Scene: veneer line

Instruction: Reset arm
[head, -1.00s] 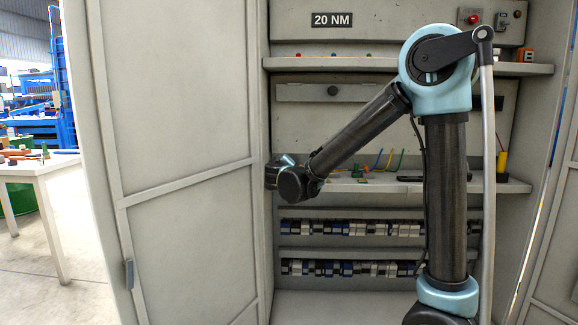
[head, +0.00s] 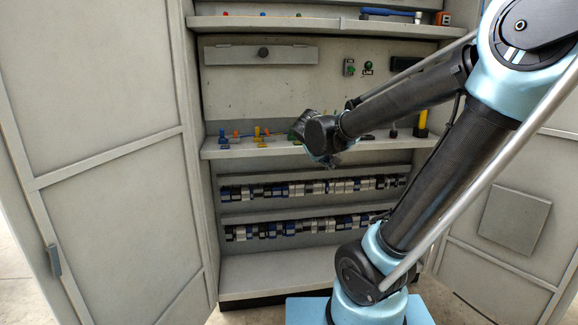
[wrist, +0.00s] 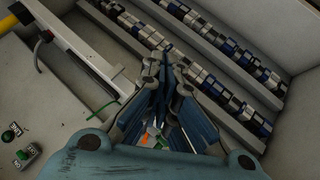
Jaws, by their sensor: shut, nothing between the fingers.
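My gripper (wrist: 160,62) shows in the wrist view, with its fingers drawn together at the tips and nothing between them. In the head view my arm reaches forward into an open grey cabinet (head: 275,275), and its wrist end is in front of the middle shelf (head: 235,150). The gripper's fingers are hard to make out there. In the wrist view the gripper is over the shelf edge, above rows of terminal blocks (wrist: 220,95).
Small coloured parts (head: 257,133) and a yellow-and-black tool (head: 422,122) stand on the middle shelf. An upper shelf (head: 300,24) holds a blue-handled tool (head: 390,13). Cabinet doors flank both sides, the left door (head: 100,120) being close. The cabinet floor is clear.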

